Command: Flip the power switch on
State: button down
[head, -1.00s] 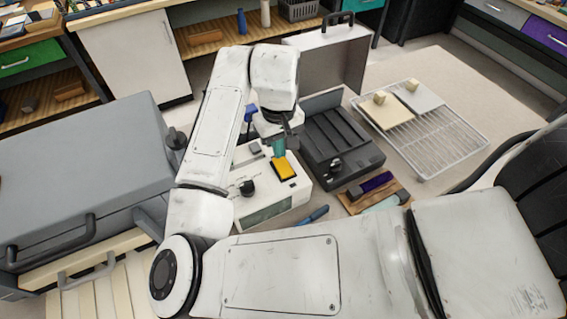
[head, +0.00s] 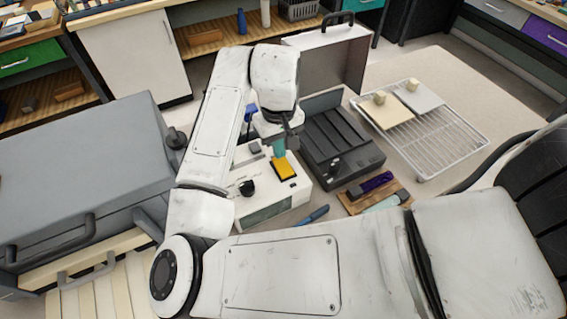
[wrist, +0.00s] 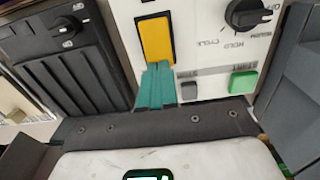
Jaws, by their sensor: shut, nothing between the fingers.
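A white control box (head: 262,187) stands on the table below my gripper. On its top is a yellow rectangular rocker or plate (head: 285,168), also in the wrist view (wrist: 156,40). The wrist view also shows a black knob (wrist: 247,13), a green button (wrist: 243,82) and a small grey button (wrist: 189,90). My gripper (head: 279,148) is shut and empty.
A black ribbed unit (head: 335,145) stands close at the right of the box. A wire rack (head: 455,145) with pale plates lies farther right. A large grey case (head: 75,170) is at the left. A blue rod (head: 313,215) and a wooden tray (head: 353,206) lie in front.

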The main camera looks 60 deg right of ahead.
jog(key=shift+f+b, duration=0.55)
jog(key=shift+f, duration=0.45)
dwell(0.4)
jog(key=shift+r, duration=0.1)
notch_tip(320, 180, up, 7)
jog(key=p, duration=0.7)
dwell(0.7)
